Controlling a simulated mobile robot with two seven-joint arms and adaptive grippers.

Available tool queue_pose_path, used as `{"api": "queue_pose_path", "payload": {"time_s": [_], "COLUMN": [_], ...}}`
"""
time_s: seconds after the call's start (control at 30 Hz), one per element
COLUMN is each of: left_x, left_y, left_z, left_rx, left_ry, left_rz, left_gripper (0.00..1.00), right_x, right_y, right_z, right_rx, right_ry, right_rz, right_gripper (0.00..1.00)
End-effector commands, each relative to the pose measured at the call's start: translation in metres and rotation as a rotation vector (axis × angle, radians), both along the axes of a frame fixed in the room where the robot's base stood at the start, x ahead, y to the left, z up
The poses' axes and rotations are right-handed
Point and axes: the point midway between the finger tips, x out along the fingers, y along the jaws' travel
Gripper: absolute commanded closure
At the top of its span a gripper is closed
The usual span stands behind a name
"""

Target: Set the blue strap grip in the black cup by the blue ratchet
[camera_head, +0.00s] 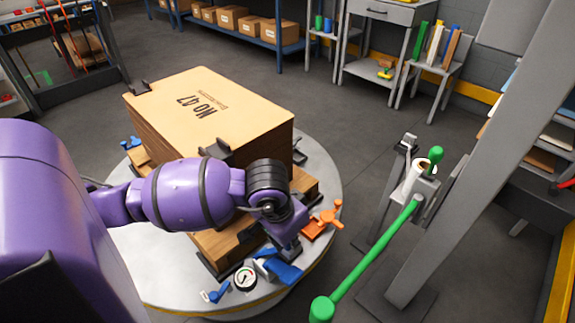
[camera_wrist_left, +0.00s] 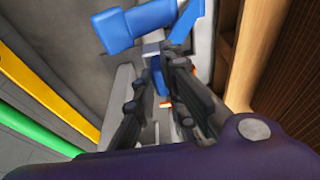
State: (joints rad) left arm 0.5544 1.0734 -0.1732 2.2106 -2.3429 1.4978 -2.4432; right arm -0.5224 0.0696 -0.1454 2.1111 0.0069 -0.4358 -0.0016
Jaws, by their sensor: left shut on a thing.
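My left gripper (camera_head: 272,254) reaches down at the near right side of the stack. In the left wrist view its dark fingers (camera_wrist_left: 158,95) are shut on a narrow blue piece, which I take as the blue strap grip (camera_wrist_left: 158,76). A thick blue handle, likely the blue ratchet (camera_wrist_left: 135,26), lies just beyond the fingertips; it also shows below the gripper in the head view (camera_head: 286,272). Whether the grip touches the ratchet, I cannot tell. I cannot make out the black cup; the arm hides part of that area. My right gripper is out of view.
A round grey turntable (camera_head: 165,290) carries the cardboard-coloured stack (camera_head: 210,105). A round gauge (camera_head: 245,279), a small blue fitting (camera_head: 216,292) and an orange clamp (camera_head: 325,218) are close to the gripper. A green-handled lever (camera_head: 375,262) stands to the right.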

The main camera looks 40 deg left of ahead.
Motion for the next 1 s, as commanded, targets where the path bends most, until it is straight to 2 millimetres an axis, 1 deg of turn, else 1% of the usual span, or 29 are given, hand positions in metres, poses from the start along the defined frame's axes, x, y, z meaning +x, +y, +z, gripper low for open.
{"api": "queue_pose_path", "payload": {"time_s": [0.03, 0.1, 0.2, 0.47, 0.5, 0.6, 0.7, 0.8, 1.0], "left_x": [0.006, 0.013, 0.022, 0.032, 0.034, 0.034, 0.034, 0.034, 0.035], "left_y": [0.007, 0.015, 0.025, 0.036, 0.039, 0.038, 0.038, 0.039, 0.040], "left_z": [-0.011, -0.026, -0.040, -0.057, -0.062, -0.078, -0.088, -0.091, -0.091], "left_rx": [-0.004, -0.003, -0.003, -0.002, -0.003, -0.007, -0.004, 0.000, 0.001], "left_ry": [0.004, 0.004, 0.002, 0.000, 0.001, 0.003, 0.001, 0.000, -0.001], "left_rz": [0.007, 0.005, 0.004, 0.003, 0.003, 0.002, 0.001, 0.000, -0.001], "left_gripper": [1.00, 1.00, 1.00, 1.00, 1.00, 1.00, 1.00, 1.00, 1.00], "right_x": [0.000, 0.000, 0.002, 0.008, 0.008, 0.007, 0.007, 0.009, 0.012], "right_y": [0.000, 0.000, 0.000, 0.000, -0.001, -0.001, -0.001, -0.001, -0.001], "right_z": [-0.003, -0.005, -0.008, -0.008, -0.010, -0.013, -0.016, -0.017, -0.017], "right_rx": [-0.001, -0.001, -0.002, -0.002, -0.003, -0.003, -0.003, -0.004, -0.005], "right_ry": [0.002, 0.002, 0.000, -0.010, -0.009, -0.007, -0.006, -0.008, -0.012], "right_rz": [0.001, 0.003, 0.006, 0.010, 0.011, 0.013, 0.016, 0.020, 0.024], "right_gripper": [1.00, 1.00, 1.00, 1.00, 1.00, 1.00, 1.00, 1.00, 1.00]}}
